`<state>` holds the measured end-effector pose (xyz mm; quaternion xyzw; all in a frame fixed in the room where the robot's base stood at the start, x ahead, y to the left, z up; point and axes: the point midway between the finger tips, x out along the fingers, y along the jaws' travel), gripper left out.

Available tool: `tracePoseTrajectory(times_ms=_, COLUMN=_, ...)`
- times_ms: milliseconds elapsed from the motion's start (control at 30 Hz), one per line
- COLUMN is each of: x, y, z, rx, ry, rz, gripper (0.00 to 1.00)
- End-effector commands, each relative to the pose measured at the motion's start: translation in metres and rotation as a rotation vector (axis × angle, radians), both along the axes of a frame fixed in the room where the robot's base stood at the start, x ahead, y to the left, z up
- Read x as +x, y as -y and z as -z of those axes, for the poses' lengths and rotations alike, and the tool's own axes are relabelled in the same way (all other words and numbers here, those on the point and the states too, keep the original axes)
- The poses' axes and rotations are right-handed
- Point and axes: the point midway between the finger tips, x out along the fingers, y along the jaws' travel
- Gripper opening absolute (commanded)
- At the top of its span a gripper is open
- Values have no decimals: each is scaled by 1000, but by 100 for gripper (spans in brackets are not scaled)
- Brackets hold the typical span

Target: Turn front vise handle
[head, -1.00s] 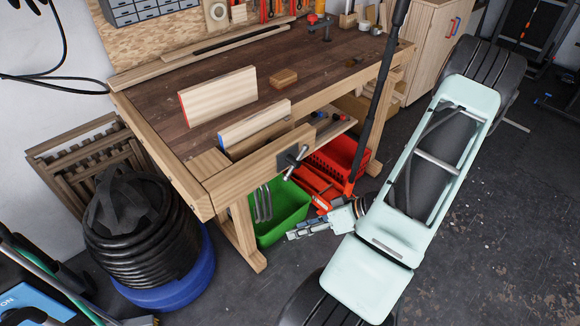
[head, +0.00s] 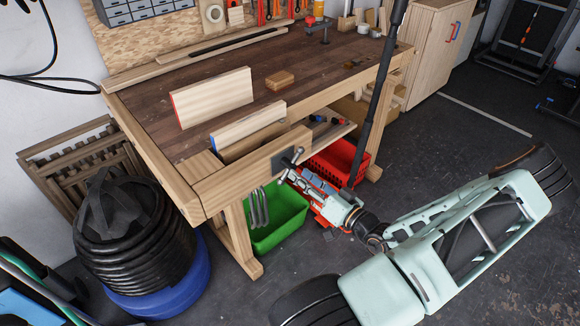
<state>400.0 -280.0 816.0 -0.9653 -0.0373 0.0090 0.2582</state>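The front vise (head: 243,169) is a wooden jaw on the front of the workbench. A blue-edged board (head: 248,126) stands at its top, behind the jaw. The metal vise handle (head: 289,164) is a bar on the jaw's front face, near its right part, and it lies at a slant. My gripper (head: 294,177) is just below and to the right of the handle, with its tip at or very near the bar's lower end. I cannot tell whether they touch. The fingers are too small and overlapped to show whether they are open or shut.
A red-edged board (head: 212,97) and a small wood block (head: 280,80) are on the bench top (head: 170,137). A green bin (head: 279,224) and a red crate (head: 336,161) are under the bench. A black hose coil on a blue drum (head: 135,240) stands at left.

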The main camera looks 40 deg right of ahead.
Motion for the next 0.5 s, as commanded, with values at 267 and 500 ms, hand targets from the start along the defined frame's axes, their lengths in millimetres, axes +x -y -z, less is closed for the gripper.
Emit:
tracePoseTrajectory(times_ms=267, x=45, y=-5, z=0, rx=1, ry=-1, rz=-3, gripper=36)
tracePoseTrajectory(times_ms=500, x=57, y=-5, z=0, rx=1, ry=-2, rz=-2, gripper=36)
